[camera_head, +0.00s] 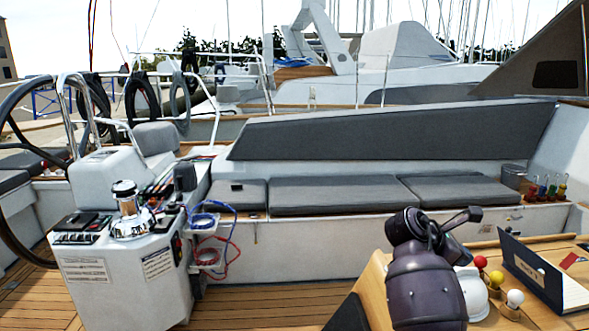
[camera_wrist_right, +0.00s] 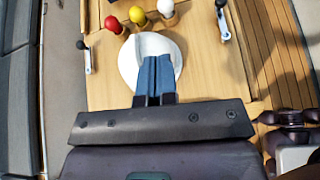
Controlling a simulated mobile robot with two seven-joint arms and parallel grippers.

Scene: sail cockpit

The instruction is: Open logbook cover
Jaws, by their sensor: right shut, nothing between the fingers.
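The logbook (camera_head: 530,272) is on the wooden table at the right of the head view. Its dark navy cover with a pale label appears raised at an angle, and a white page edge (camera_head: 577,294) shows beside it. I cannot make out the logbook in the right wrist view. My right gripper (camera_wrist_right: 155,62) has its two blue fingers together and empty, over a white round dish in the right wrist view. In the head view my dark right arm stands left of the logbook and hides the fingers. My left gripper is in neither view.
Red (camera_head: 480,262), yellow (camera_head: 496,279) and white (camera_head: 515,298) knobs stand between my arm and the logbook. The white dish (camera_wrist_right: 128,62) is beside them. Winch handles (camera_wrist_right: 222,20) lie near the table edges. A steering console (camera_head: 125,270) and grey cushions (camera_head: 335,195) are farther left.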

